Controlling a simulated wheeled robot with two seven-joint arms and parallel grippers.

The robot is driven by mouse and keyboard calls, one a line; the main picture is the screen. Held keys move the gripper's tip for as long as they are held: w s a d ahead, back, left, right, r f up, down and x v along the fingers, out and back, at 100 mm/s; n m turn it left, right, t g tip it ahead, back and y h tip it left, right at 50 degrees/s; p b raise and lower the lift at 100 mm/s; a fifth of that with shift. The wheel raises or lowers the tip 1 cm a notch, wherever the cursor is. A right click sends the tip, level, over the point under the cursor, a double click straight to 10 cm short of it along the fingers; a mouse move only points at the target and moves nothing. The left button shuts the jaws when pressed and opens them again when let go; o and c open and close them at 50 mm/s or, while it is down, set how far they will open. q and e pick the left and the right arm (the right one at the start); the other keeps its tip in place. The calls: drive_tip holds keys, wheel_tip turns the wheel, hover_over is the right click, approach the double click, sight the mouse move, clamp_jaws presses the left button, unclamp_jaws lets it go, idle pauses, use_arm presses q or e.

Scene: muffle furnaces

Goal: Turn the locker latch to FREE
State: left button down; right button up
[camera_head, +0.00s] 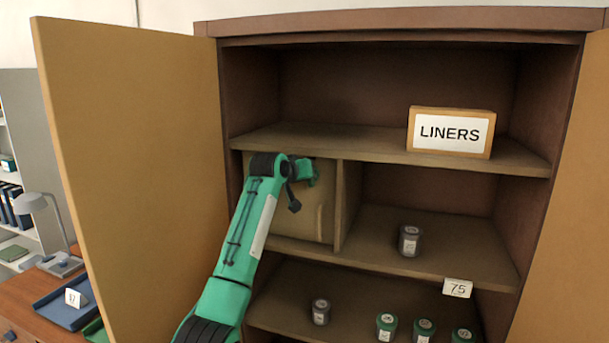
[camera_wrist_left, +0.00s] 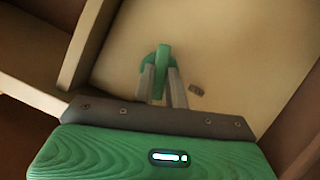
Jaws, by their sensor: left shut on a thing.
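The locker is a small box-like compartment behind a pale tan door (camera_head: 300,222) at the left of the cabinet's middle shelf. The door also fills much of the left wrist view (camera_wrist_left: 235,45). On it is a green latch (camera_wrist_left: 162,62) with a rounded head and a raised bar. My left gripper (camera_wrist_left: 163,86) has its grey fingers closed on the latch's bar. In the head view my left gripper (camera_head: 312,178) is at the upper part of the door, and my wrist hides the latch. A small dark mark (camera_wrist_left: 196,90) is on the door beside the latch, too small to read. My right gripper is out of view.
Cabinet doors stand open at left (camera_head: 140,150) and right (camera_head: 570,220). A LINERS sign (camera_head: 450,132) stands on the upper shelf. A grey jar (camera_head: 409,241) is right of the locker. Below are another grey jar (camera_head: 320,312), several green-lidded jars and a 75 tag (camera_head: 457,288).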

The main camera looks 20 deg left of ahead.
use_arm(q)
drive_tip(key=shift+d+m+y+p, duration=0.1)
drive_tip(key=shift+m+y+p, duration=0.2)
drive_tip(key=shift+m+y, duration=0.7)
drive_tip(key=shift+m, duration=0.4)
drive_tip(key=c, duration=1.4)
unclamp_jaws()
drive_tip(key=shift+c, duration=0.2)
drive_tip(key=b+v, duration=0.6)
drive_tip(key=v, duration=0.7)
drive_tip(key=shift+s+r, duration=0.15)
drive_tip(key=shift+s, duration=0.15)
